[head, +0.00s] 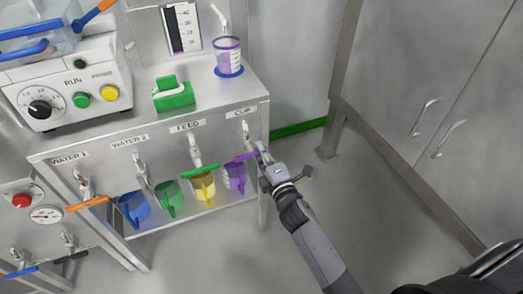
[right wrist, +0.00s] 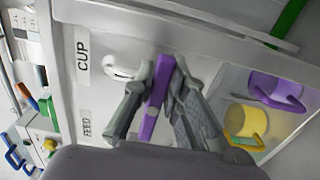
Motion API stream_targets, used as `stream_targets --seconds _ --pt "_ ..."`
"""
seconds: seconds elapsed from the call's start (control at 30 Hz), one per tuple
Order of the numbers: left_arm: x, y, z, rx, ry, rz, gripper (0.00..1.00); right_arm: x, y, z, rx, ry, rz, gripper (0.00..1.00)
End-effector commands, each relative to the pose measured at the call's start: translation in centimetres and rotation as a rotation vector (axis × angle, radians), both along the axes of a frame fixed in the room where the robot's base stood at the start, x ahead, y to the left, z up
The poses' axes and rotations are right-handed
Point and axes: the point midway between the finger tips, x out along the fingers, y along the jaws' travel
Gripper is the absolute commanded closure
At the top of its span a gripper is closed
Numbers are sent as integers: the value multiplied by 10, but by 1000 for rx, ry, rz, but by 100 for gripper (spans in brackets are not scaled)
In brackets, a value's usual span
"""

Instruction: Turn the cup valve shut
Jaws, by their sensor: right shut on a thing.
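The cup valve (head: 246,136) is a metal tap under the "CUP" label on the bench front, with a purple lever (head: 244,156). The lever lies roughly crosswise, about level in the head view. My right gripper (head: 264,158) is shut on the lever's right end. In the right wrist view, the purple lever (right wrist: 155,108) stands between the two grey fingers (right wrist: 160,95). Part of the valve body is hidden behind the fingers there. A purple jug (head: 235,178) is on the shelf below the valve. My left gripper is not in view.
The feed valve has a green lever (head: 201,172) close to the left, above a yellow jug (head: 203,187). The floor to the right is free up to a steel cabinet (head: 425,100).

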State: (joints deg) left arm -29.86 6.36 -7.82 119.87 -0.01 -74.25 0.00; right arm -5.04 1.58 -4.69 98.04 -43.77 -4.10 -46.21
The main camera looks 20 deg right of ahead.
Motion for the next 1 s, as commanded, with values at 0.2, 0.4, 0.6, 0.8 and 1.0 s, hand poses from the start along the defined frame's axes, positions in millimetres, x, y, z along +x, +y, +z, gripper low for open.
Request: stream_targets --seconds 0.2,0.4,0.6,0.8,1.0 --pt "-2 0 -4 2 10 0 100 0 1 0 33 -1 1 100" --pt "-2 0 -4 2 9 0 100 0 1 0 39 -1 1 100" --pt "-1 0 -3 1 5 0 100 0 1 -1 39 0 1 86" --pt "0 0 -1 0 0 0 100 0 0 -1 37 0 1 73" --pt "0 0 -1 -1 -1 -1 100 0 0 -1 35 0 0 67"
